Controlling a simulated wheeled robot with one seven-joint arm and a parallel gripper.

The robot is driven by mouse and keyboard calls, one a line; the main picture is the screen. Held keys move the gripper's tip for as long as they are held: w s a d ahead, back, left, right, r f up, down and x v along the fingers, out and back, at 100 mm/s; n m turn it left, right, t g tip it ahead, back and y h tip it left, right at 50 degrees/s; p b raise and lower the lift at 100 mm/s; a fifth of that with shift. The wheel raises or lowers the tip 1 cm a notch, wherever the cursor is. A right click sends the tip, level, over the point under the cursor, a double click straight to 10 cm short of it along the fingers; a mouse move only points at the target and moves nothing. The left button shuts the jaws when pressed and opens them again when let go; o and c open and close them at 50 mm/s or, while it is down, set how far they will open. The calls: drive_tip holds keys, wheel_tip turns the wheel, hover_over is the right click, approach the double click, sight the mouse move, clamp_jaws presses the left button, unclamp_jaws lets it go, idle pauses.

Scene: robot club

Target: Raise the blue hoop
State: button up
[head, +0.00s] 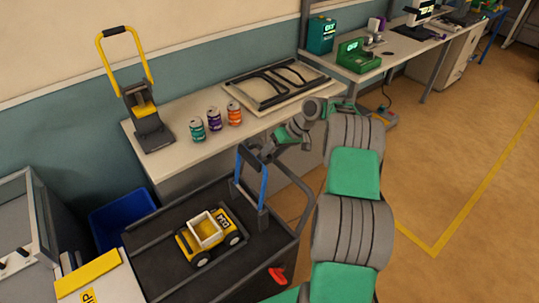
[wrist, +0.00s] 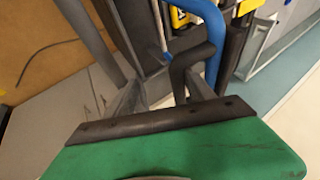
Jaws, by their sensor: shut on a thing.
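The blue hoop (head: 263,185) stands upright at the back right of a dark cart deck, with blue sides and a dark grip along its top. My gripper (head: 262,152) reaches it from the right at the top and is shut on that dark grip. In the wrist view, the hoop's blue tube (wrist: 214,48) curves down past the dark grip, which lies at my gripper's fingers (wrist: 165,88).
The dark cart (head: 165,262) has raised rails and a red lever (head: 277,275). Behind it, a bench (head: 180,160) carries several things: three cans (head: 215,118), a yellow-handled stand (head: 145,105) and a framed panel (head: 275,85). A blue bin (head: 115,222) stands left. Floor at right is clear.

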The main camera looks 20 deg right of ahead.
drive_tip(key=shift+w+d+r, duration=0.2)
drive_tip(key=shift+d+r, duration=0.1)
drive_tip(key=shift+d, duration=0.1)
drive_tip(key=v, duration=0.7)
drive_tip(key=shift+s, duration=0.25)
drive_tip(key=shift+a+r, duration=0.1)
drive_tip(key=shift+a, duration=0.05)
